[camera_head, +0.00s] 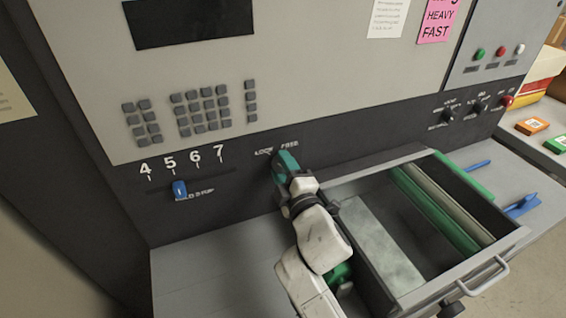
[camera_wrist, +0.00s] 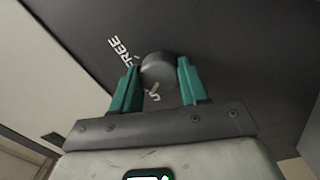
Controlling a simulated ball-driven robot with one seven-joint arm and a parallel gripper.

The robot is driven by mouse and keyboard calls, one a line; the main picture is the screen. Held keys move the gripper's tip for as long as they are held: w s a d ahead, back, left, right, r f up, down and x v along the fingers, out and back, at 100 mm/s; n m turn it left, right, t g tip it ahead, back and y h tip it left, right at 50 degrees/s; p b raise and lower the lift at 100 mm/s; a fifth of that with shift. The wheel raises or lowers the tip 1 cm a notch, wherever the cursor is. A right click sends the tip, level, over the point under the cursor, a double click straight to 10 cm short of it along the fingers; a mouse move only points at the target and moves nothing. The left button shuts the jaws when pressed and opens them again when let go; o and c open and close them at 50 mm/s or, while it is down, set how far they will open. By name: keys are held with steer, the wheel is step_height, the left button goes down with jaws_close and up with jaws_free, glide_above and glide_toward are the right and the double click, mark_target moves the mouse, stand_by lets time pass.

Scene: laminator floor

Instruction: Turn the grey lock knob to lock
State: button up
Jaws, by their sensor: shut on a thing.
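The grey lock knob (camera_wrist: 158,71) is a round knob on the dark panel, seen close up in the wrist view. My gripper (camera_wrist: 157,82) has its two teal fingers on either side of the knob, shut on it. The word FREE shows beside the knob, and another label is partly covered by the knob and fingers. In the head view my gripper (camera_head: 285,161) reaches the panel just below the LOCK and FREE labels (camera_head: 276,149). The knob is mostly hidden there behind the fingers, so I cannot tell which way it points.
A blue slider (camera_head: 179,189) sits left of the gripper, under the numbers 4 to 7. A keypad (camera_head: 200,110) is above it. An open drawer (camera_head: 510,243) with green rollers stands right of my arm, close to it. Red and black knobs are further right.

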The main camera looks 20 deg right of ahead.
steer(key=shift+n+p, duration=0.35)
steer(key=shift+n, duration=0.45)
steer(key=shift+f, duration=0.1)
steer(key=o, duration=1.1)
steer(key=shift+c, duration=0.2)
steer(key=s+b, duration=0.1)
steer(key=s, duration=0.9)
steer(key=shift+s+f+b, duration=0.15)
steer(key=shift+s+b, duration=0.2)
steer(key=shift+s, duration=0.05)
